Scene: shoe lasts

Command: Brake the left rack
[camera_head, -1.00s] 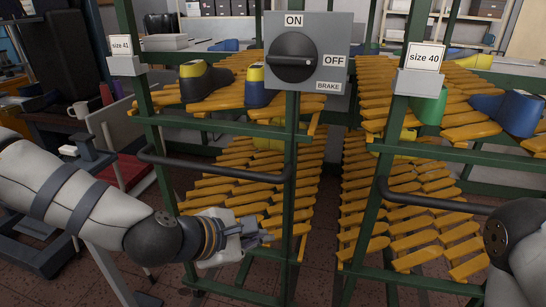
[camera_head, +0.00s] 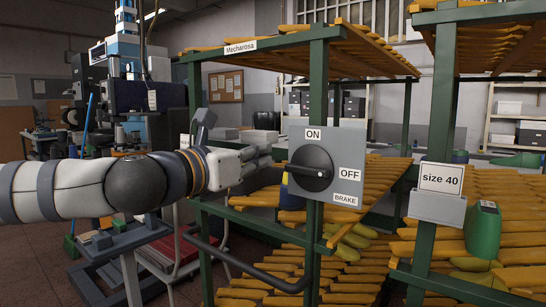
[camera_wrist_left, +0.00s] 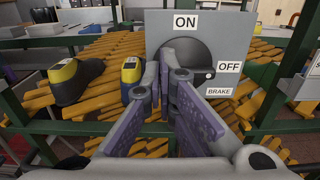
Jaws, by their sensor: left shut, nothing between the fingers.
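The left rack has green posts (camera_head: 316,90) and orange slatted shelves. A grey brake box (camera_head: 353,140) is fixed to its front post, with ON at the top, OFF at the right and BRAKE below. The round black switch (camera_head: 308,165) on the box has its white mark toward OFF, and it also shows in the left wrist view (camera_wrist_left: 199,58). My left gripper (camera_head: 280,160) is at the left side of the box, shut and empty. In the left wrist view its purple-padded fingers (camera_wrist_left: 165,75) overlap the switch's left part; I cannot tell whether they touch. My right gripper is out of view.
The size 40 rack (camera_head: 430,235) stands to the right, with a green shoe last (camera_head: 484,232). Lasts with yellow tops (camera_wrist_left: 78,76) lie on the left rack's shelf. A black handle bar (camera_head: 245,262) runs low across the left rack's front.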

